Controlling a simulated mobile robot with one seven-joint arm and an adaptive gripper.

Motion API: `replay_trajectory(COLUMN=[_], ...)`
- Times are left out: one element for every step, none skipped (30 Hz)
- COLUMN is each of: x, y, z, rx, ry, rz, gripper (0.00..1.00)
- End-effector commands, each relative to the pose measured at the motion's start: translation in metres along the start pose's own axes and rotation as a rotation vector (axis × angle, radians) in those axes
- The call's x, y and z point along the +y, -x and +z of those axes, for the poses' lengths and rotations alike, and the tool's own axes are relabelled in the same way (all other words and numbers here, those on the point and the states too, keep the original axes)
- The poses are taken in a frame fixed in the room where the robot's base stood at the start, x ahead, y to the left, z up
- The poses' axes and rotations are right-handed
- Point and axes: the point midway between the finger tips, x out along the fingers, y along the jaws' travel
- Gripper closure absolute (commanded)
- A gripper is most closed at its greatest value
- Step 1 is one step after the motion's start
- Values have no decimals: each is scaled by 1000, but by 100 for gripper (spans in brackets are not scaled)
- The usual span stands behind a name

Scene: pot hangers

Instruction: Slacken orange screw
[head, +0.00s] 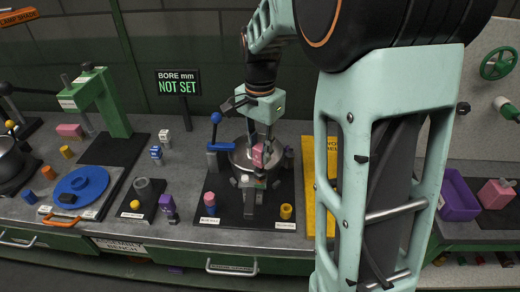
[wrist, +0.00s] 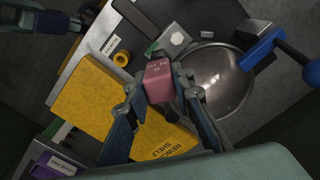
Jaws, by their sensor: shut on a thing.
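My gripper (head: 262,140) is shut on a pink block (head: 261,157) above the middle fixture (head: 225,205), at its metal bowl. In the wrist view my gripper (wrist: 160,100) has a finger on either side of the pink block (wrist: 158,82), next to the bowl (wrist: 215,80). Whether the block touches anything below, I cannot tell. No orange screw can be clearly made out. A small orange cylinder (head: 48,172) stands at the left of the bench, and an orange-ended part (head: 45,210) lies near the front left edge; I cannot tell whether either is a screw.
A blue-handled lever (head: 215,130) rises beside the bowl. A yellow ring (head: 286,211) and a pink-topped piece (head: 209,199) sit on the fixture's black base. The green press (head: 100,100) and blue disc (head: 80,185) are at left. A yellow mat (head: 322,180) lies right.

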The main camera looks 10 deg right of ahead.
Motion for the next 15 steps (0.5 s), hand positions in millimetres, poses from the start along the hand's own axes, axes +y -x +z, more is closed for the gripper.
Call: replay_trajectory(x=[0, 0, 0, 0, 0, 0, 0, 0, 0, 0, 0, 0, 0, 0, 0], y=[0, 0, 0, 0, 0, 0, 0, 0, 0, 0, 0, 0, 0, 0, 1], z=[0, 0, 0, 0, 0, 0, 0, 0, 0, 0, 0, 0, 0, 0, 0], rx=[0, 0, 0, 0, 0, 0, 0, 0, 0, 0, 0, 0, 0, 0, 0], ry=[-46, -71, -98, -113, -125, -135, -138, -139, -139, -138, -138, -138, -137, -137, -137], rz=[0, 0, 0, 0, 0, 0, 0, 0, 0, 0, 0, 0, 0, 0, 0], gripper=[100, 100, 100, 100, 100, 100, 100, 100, 100, 100, 100, 100, 100, 100, 100])
